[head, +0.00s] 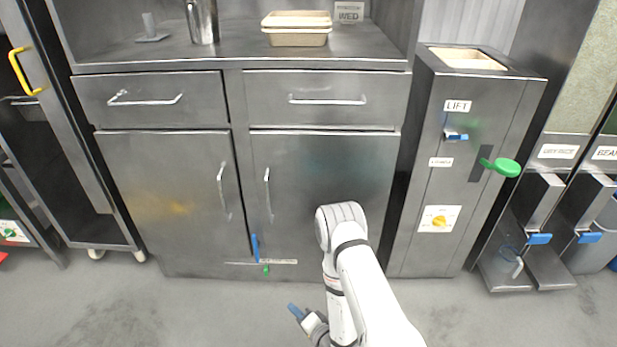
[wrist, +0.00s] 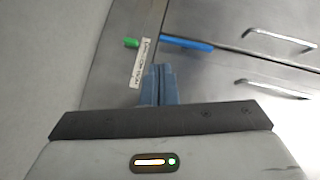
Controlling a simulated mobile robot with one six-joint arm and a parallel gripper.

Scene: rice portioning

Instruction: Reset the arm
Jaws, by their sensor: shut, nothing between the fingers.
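My gripper (head: 297,312) shows low in the head view, in front of the steel cabinet (head: 330,180) and above the grey floor. In the wrist view my gripper (wrist: 158,84) has its two blue fingers together with nothing between them. My white arm is folded, with its elbow up before the right cabinet door. The gripper is apart from the cabinet front.
A blue handle (head: 255,247) and a green tab (head: 266,268) sit at the cabinet's lower edge. The drawers and doors are shut. A dispenser labelled LIFT (head: 457,105) with a green knob (head: 507,167) stands right. Stacked tan trays (head: 296,38) lie on the counter.

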